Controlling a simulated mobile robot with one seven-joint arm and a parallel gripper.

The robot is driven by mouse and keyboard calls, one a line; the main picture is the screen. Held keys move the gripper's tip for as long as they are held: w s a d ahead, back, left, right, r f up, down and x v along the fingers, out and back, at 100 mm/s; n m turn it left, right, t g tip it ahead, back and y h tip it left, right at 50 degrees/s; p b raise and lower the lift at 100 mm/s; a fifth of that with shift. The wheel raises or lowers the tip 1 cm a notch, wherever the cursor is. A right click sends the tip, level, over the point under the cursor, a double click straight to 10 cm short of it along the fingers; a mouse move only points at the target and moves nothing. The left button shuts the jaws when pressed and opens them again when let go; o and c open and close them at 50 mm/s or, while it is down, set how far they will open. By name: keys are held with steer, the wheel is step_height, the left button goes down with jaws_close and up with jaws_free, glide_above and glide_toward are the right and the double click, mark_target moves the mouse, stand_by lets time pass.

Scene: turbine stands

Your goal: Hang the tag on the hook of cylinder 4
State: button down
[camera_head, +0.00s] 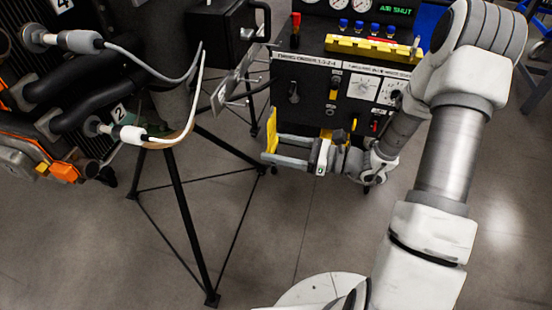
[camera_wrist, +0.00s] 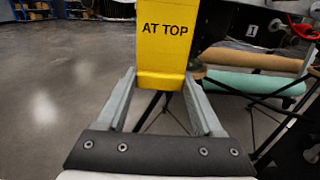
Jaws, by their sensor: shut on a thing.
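In the wrist view the tag (camera_wrist: 163,42) reads "AT TOP" and sits between the tips of my gripper's fingers (camera_wrist: 161,80). Its upper end is cut off by the picture's edge. A plate marked 4 (camera_head: 62,4) shows at the top left of the head view, above a grey-white plug with a cable (camera_head: 80,41). I cannot make out the hook of cylinder 4. My gripper is well to the right of that plate.
A plate marked 2 (camera_head: 118,112) sits lower on the engine. Black stand legs (camera_head: 178,215) and braces stand between the engine and my gripper. The control panel (camera_head: 330,95) with gauges is close behind my gripper. The wrist view shows a plate marked 1 (camera_wrist: 252,22) and open floor at left.

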steer(key=shift+x, duration=2.5)
steer(key=shift+a+f, duration=0.1)
steer(key=shift+a, duration=0.5)
jaws_free()
steer(key=shift+p+v, duration=0.6)
steer(key=shift+v, duration=2.9)
